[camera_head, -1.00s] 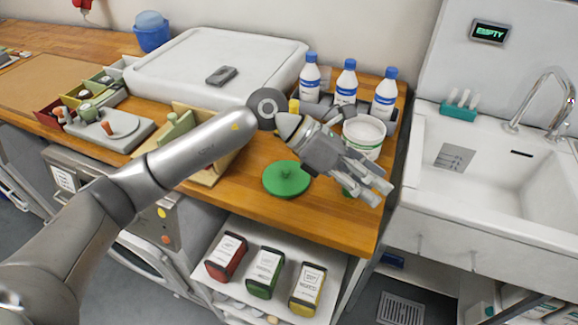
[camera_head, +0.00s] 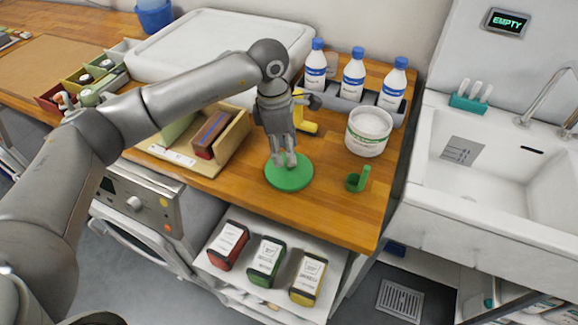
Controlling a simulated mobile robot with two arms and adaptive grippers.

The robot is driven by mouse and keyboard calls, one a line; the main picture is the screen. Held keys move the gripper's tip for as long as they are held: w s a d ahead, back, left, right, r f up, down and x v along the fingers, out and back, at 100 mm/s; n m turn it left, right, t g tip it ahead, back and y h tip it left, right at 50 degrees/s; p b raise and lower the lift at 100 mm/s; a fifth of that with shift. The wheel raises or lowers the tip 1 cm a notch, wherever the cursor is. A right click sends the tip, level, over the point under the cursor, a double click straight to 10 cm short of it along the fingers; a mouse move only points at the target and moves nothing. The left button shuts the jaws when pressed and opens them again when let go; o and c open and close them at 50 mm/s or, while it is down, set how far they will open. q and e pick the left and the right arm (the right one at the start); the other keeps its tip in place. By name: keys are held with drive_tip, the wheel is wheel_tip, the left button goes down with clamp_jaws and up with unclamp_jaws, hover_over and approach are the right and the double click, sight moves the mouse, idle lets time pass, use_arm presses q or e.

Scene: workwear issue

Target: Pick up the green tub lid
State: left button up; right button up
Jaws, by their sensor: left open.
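The green tub lid (camera_head: 290,178) is a round disc lying flat on the wooden counter (camera_head: 325,215), near its front edge. My left gripper (camera_head: 284,160) points down over the lid, with its fingertips at the lid's middle. The fingers hide the knob at the lid's centre. The gripper is open; I cannot tell whether the fingers touch the lid. The white tub (camera_head: 368,132) stands upright to the right, behind the lid. My right gripper is not in view.
A small green scoop or cup (camera_head: 357,180) lies right of the lid. White bottles with blue caps (camera_head: 353,75) stand in a grey rack behind. A wooden box (camera_head: 205,145) is on the left. A yellow object (camera_head: 305,124) lies behind the gripper. The sink (camera_head: 490,165) is at right.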

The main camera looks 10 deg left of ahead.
sight(289, 168)
use_arm(q)
drive_tip(key=f, duration=0.1)
drive_tip(key=f+p, duration=0.1)
drive_tip(key=f, duration=0.1)
drive_tip(key=shift+d+f+p, duration=0.3)
drive_tip(key=shift+d, duration=0.05)
drive_tip(key=shift+w+f, duration=0.1)
drive_tip(key=shift+f, duration=0.4)
clamp_jaws()
